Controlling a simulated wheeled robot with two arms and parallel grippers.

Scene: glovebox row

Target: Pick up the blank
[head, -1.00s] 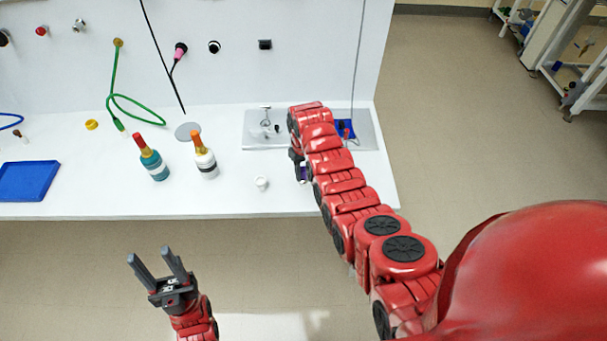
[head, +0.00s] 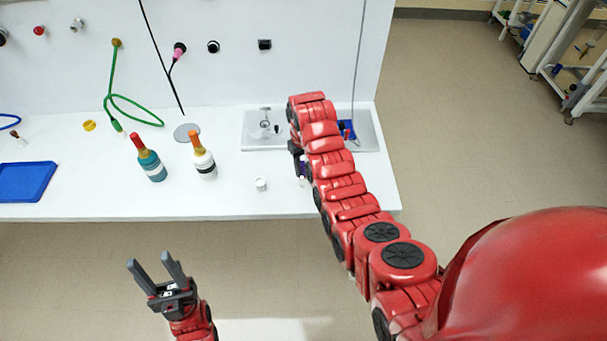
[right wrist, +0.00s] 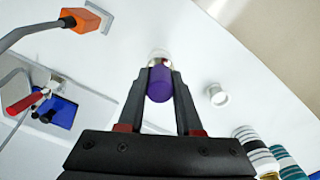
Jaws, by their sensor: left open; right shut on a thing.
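A small vial with a purple cap (right wrist: 159,84) and a pale, shiny end is between the fingers of my right gripper (right wrist: 160,72), which is shut on it. I see no label marking it as the blank. In the head view only a little of the purple vial (head: 303,170) shows beside my right arm, which hides most of that gripper. I cannot tell if the vial touches the bench. My left gripper (head: 157,272) is open and empty, in front of the bench and away from it.
A small white cup (head: 260,184) stands left of the vial. Teal (head: 151,165) and white (head: 204,164) bottles with orange-red tops stand further left, then a blue tray (head: 27,181). A grey plate (head: 244,144) with fittings lies behind. The bench front (head: 230,208) is clear.

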